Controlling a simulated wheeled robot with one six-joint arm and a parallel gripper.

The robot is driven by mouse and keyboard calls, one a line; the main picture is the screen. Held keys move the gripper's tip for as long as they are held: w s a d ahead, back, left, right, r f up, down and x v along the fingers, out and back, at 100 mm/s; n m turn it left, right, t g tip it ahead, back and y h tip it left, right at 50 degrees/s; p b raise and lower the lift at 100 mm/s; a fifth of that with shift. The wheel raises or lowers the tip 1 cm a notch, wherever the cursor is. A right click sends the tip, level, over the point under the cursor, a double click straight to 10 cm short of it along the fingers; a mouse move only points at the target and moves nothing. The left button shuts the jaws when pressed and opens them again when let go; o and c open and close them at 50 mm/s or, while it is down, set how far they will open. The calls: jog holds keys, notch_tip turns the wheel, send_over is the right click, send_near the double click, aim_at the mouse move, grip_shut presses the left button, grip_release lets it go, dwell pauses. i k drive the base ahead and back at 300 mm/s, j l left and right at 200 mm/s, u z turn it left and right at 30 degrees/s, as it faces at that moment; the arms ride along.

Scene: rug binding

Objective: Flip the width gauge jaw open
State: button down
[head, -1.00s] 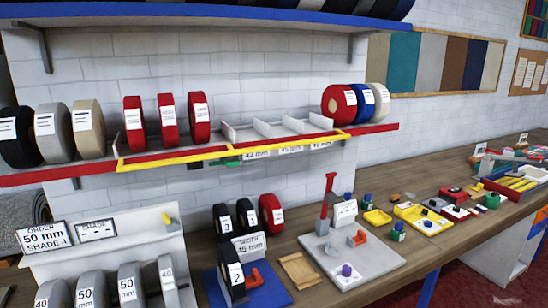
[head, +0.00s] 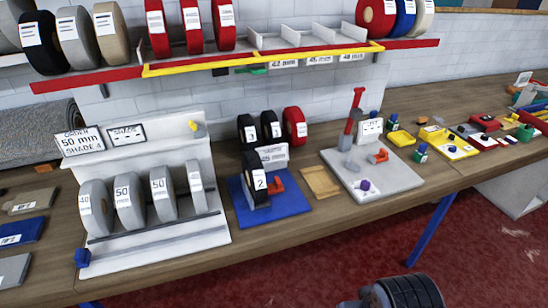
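What looks like the width gauge is a blue base (head: 279,208) on the bench, with a small sign reading 45 (head: 273,156) at its back. A black roll labelled 2 (head: 254,178) stands upright on it. An orange-red piece (head: 277,181), probably the jaw, sits just right of the roll. I cannot tell whether it is open or shut. My gripper is not clearly in view. A dark ribbed rounded part at the bottom edge may be my arm, well below and right of the gauge.
A white rack (head: 200,245) with several grey rolls stands left of the gauge. Black and red rolls (head: 294,128) stand behind it. A wooden tray (head: 321,182) and a grey plate (head: 400,180) with a red lever (head: 354,110) are to its right. A shelf (head: 210,62) hangs above.

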aim_at(276, 187)
jog(key=i+u, duration=0.3)
jog(key=i, duration=0.75)
